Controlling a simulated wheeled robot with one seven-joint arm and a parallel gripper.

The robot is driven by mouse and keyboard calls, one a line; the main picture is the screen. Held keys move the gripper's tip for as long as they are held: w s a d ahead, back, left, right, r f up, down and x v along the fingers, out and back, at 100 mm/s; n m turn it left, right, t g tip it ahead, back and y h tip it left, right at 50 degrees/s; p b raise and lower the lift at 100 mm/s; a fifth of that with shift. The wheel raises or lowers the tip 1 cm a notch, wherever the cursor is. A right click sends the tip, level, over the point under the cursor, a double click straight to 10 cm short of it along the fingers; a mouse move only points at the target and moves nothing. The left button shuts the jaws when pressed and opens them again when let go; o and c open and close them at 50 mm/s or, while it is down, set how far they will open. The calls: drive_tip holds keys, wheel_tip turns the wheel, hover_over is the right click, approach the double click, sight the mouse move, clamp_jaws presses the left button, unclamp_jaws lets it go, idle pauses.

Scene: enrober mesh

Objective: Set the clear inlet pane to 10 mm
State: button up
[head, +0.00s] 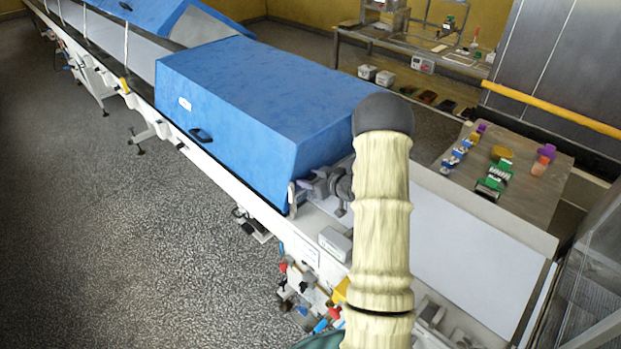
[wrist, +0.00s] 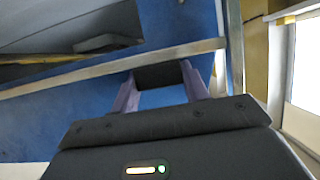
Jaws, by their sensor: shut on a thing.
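In the wrist view my gripper (wrist: 158,80) reaches forward with its two purplish fingers on either side of a small dark block (wrist: 160,74). The fingers are shut on this block, with blue surface showing behind and between them. A pale straight bar (wrist: 80,73) crosses just beyond the fingertips. In the head view my gripper (head: 318,186) is a small grey shape by the near end of the blue hood (head: 250,90), partly hidden behind my arm. I cannot make out the clear inlet pane itself or any millimetre scale in either view.
A white conveyor frame (head: 225,175) runs along the hood. A small grey box (head: 335,243) sits on its near end. A table (head: 525,190) with coloured blocks stands at right, and a yellow rail (head: 550,108) crosses behind it. Open floor (head: 120,240) lies to the left.

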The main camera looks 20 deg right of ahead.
drive_tip(key=o, duration=1.1)
drive_tip(key=shift+s, duration=0.1)
drive_tip(key=b+v, duration=0.4)
drive_tip(key=v, duration=1.3)
drive_tip(key=shift+s+r, duration=0.15)
